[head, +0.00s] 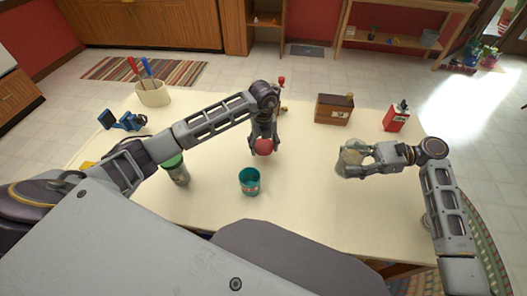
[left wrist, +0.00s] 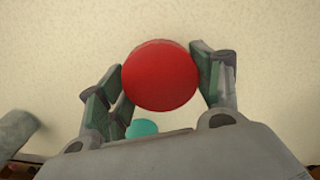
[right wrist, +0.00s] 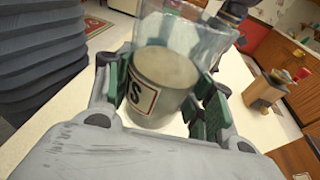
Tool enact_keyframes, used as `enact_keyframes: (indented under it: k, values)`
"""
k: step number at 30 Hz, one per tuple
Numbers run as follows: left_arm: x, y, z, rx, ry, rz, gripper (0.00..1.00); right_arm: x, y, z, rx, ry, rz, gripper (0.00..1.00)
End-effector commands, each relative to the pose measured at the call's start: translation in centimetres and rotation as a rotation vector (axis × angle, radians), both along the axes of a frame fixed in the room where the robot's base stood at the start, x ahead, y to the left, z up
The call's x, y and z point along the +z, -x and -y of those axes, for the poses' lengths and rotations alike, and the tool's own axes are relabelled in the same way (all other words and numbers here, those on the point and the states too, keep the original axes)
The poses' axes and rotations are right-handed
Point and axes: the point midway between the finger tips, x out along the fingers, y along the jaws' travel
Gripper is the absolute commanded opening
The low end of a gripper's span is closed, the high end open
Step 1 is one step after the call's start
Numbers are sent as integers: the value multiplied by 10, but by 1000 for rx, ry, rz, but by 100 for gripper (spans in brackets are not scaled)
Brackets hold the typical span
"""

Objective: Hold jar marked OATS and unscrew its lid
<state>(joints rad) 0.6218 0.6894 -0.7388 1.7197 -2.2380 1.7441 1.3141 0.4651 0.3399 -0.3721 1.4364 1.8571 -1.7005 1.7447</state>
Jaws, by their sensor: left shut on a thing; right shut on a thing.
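My right gripper (head: 362,160) is shut around the side of a clear jar (head: 350,152) with pale contents. No lid shows on the jar in the head view. My left gripper (head: 264,144) is shut on a round red lid (left wrist: 160,75), also seen in the head view (head: 264,147). The lid is held well apart from the jar, to its left.
A teal open container (head: 249,182) stands in front of my left gripper. A green-lidded jar (head: 175,169) is near my left arm. A wooden box (head: 334,109), a red container (head: 396,118) and a cream utensil holder (head: 153,93) stand farther back. The table's front middle is clear.

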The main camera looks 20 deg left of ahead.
Motion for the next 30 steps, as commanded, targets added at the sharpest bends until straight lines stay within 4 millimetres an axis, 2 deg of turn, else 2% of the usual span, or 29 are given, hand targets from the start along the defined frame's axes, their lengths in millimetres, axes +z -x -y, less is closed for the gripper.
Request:
enact_keyframes:
  k: [13,28,29,30]
  values:
    - [-35,0,0,1,1,-1,36,0,0,0,0,-1,1,0]
    - [-41,0,0,0,0,0,36,-2,0,0,0,0,1,0]
    - [-41,0,0,0,0,0,66,-2,0,0,0,0,1,0]
    - [-40,0,0,0,0,0,71,-1,0,0,0,0,1,0]
